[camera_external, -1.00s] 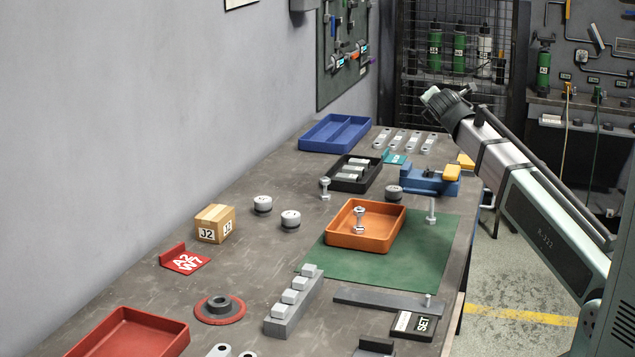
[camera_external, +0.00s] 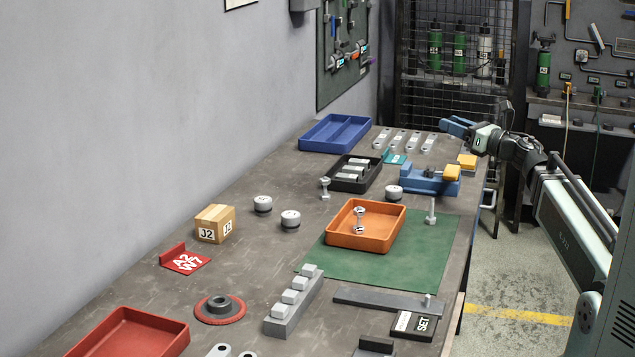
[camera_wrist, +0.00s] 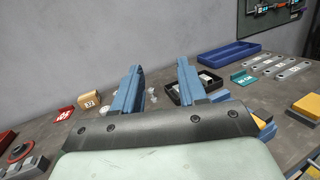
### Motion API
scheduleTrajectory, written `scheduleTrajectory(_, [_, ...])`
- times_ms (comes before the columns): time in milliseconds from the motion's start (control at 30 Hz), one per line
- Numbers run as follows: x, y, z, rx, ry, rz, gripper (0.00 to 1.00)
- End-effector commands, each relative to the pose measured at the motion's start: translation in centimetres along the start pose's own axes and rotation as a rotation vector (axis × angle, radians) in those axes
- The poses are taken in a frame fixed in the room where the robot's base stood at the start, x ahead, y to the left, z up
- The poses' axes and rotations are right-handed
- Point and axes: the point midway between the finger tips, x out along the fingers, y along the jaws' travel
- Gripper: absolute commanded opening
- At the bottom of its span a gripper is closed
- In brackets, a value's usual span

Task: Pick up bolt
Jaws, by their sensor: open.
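One bolt (camera_external: 359,219) stands in the orange tray (camera_external: 345,240) on the green mat. A second bolt (camera_external: 325,188) stands on the bench left of the black tray. My gripper (camera_external: 455,126) is above the bench's far right edge, open and empty, well apart from all the bolts. In the wrist view its two blue fingers (camera_wrist: 158,85) are spread, with bench and wall beyond; small pale shapes between them are too small to tell.
A blue tray (camera_external: 313,146) and several brackets (camera_external: 410,140) lie at the far end. A cardboard box (camera_external: 213,223) sits at left.

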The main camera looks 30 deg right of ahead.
Motion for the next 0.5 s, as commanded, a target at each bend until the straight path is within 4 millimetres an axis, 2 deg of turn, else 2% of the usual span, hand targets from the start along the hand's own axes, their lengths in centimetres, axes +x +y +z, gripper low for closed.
scheduleTrajectory(333, [-3.7, 2.9, -3.6, -0.041, 0.141, 0.164, 0.42])
scheduleTrajectory(500, [-3.8, 2.8, -5.4, -0.039, 0.144, 0.168, 0.42])
